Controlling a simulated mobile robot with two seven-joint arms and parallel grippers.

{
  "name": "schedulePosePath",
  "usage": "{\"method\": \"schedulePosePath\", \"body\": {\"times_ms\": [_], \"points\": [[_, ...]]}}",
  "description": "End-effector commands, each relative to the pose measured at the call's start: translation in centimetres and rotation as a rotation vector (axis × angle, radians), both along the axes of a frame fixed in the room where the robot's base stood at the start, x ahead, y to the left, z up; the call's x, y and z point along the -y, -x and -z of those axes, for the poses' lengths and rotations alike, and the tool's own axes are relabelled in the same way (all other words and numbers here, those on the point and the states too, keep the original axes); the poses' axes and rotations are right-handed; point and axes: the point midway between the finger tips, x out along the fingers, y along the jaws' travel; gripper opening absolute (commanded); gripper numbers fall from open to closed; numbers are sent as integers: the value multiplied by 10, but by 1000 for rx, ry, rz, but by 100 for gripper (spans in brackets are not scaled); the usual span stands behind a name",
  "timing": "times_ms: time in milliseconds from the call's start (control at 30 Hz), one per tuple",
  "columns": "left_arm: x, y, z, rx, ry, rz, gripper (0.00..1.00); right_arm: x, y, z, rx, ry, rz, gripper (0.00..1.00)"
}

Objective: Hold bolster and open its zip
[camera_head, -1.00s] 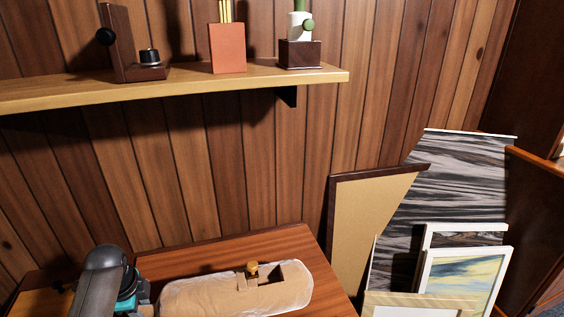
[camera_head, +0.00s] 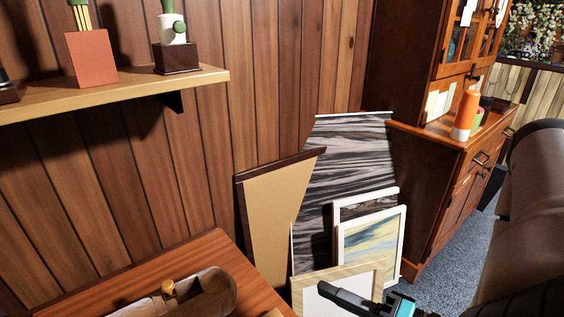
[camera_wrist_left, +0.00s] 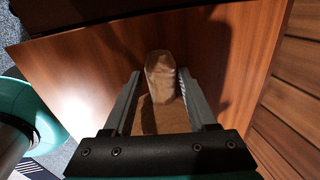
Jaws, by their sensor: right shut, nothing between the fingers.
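The tan bolster (camera_head: 215,292) lies on the wooden table at the bottom left of the head view, cut off by the frame edge. A brass-coloured knob (camera_head: 168,287), perhaps the zip pull, stands on it beside a dark opening. My right gripper (camera_head: 324,288) is shut and empty, to the right of the bolster and apart from it. In the left wrist view my left gripper (camera_wrist_left: 160,75) has its fingers spread, with the bolster (camera_wrist_left: 160,68) showing between them. Whether they touch it is unclear. The left gripper is outside the head view.
The table (camera_head: 205,250) has bare wood behind the bolster. Leaning frames and boards (camera_head: 370,240) stand at its right, behind my right gripper. A shelf (camera_head: 130,90) with small items is on the wall. A cabinet (camera_head: 440,150) and a dark sofa (camera_head: 540,190) are at the right.

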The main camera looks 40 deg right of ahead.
Motion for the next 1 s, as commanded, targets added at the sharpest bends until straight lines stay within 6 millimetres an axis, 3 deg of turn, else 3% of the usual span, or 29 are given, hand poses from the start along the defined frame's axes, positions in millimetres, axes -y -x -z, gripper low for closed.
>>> {"method": "schedulePosePath", "body": {"times_ms": [167,567,767,1000], "points": [[0,-1,-1,3,0,0,79,0,0,0,0,0,0,0],[-1,-1,-8,6,0,-1,79,0,0,0,0,0,0,0],[-1,3,-29,8,-2,1,79,0,0,0,0,0,0,0],[-1,11,-66,8,-2,0,79,0,0,0,0,0,0,0]]}}
